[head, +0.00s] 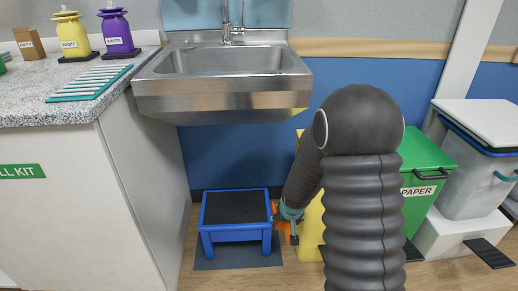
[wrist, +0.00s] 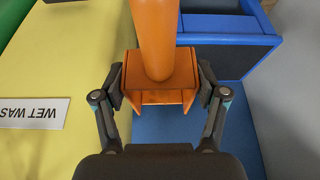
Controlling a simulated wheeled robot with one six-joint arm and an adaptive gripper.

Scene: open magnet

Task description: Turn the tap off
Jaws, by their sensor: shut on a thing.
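The chrome tap (head: 227,26) stands at the back of the steel sink (head: 222,100); its top is cut off by the frame edge. I cannot tell whether water runs. My gripper (head: 288,215) is low, well below the sink, beside the blue step stool. In the wrist view my gripper (wrist: 161,85) is shut on an orange block-shaped piece with an orange post (wrist: 157,35) rising from it, a finger pad on each side. The orange piece (head: 284,226) also shows small in the head view, partly hidden by my gripper.
The blue step stool (head: 236,236) stands on the floor under the sink. A yellow bin (head: 310,225) is partly behind my arm, with a green paper bin (head: 425,175) and a grey-white bin (head: 470,190) to the right. A speckled counter (head: 40,108) with waste bottles is left.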

